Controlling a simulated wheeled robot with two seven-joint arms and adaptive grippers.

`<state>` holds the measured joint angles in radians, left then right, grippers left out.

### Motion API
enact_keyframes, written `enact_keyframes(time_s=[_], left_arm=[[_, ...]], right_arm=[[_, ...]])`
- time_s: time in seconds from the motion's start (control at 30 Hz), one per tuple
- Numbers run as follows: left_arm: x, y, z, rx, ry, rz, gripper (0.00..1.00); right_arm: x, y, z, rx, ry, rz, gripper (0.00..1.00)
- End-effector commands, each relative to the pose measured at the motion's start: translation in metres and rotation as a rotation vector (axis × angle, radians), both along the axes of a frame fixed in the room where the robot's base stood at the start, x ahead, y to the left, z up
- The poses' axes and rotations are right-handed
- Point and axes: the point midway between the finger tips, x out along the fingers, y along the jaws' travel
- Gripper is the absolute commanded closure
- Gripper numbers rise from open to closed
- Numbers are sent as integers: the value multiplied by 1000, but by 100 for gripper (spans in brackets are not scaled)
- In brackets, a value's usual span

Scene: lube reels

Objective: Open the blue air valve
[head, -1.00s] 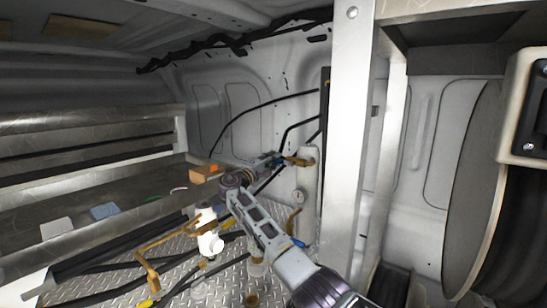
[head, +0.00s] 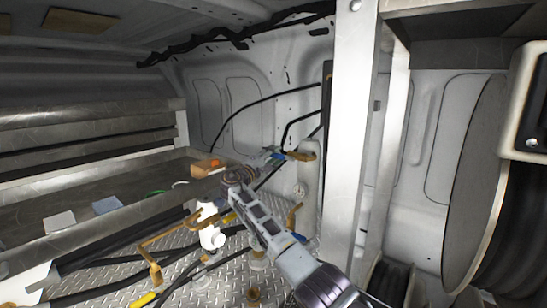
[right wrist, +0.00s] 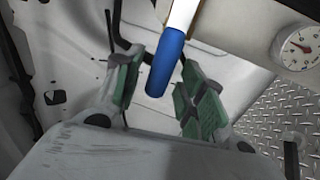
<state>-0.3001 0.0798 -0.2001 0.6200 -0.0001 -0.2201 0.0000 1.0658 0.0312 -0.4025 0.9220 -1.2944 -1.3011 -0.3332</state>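The blue air valve handle (right wrist: 165,65) is a blue-sleeved lever with a bare metal upper part in the right wrist view. It hangs between the green-padded fingers of my right gripper (right wrist: 160,82). The fingers are open, with gaps visible on both sides of the lever. In the head view the blue handle (head: 278,155) is small, beside a brass fitting (head: 300,156) at the top of a pale cylinder. My right gripper (head: 264,161) reaches it from the left, partly hidden by its own wrist. My left gripper is not in view.
A round gauge (right wrist: 298,48) sits right of the handle. A metal post (head: 349,130) and large reel (head: 475,180) stand to the right. A shelf (head: 100,222) holds small items.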

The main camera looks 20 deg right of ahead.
Motion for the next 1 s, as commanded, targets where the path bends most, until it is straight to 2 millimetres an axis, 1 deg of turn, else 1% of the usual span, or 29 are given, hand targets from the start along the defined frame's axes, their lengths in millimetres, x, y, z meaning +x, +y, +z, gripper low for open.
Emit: enact_keyframes(time_s=[0.27, 0.47, 0.67, 1.0], left_arm=[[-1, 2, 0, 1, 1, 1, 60], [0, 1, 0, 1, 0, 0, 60], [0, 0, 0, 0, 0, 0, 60], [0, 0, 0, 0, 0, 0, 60]], right_arm=[[-1, 1, 1, 0, -2, -1, 60], [-5, 10, -2, 1, -2, 0, 60], [-17, 29, -7, 1, -1, 2, 60], [-42, 72, -17, 1, 0, 1, 60]])
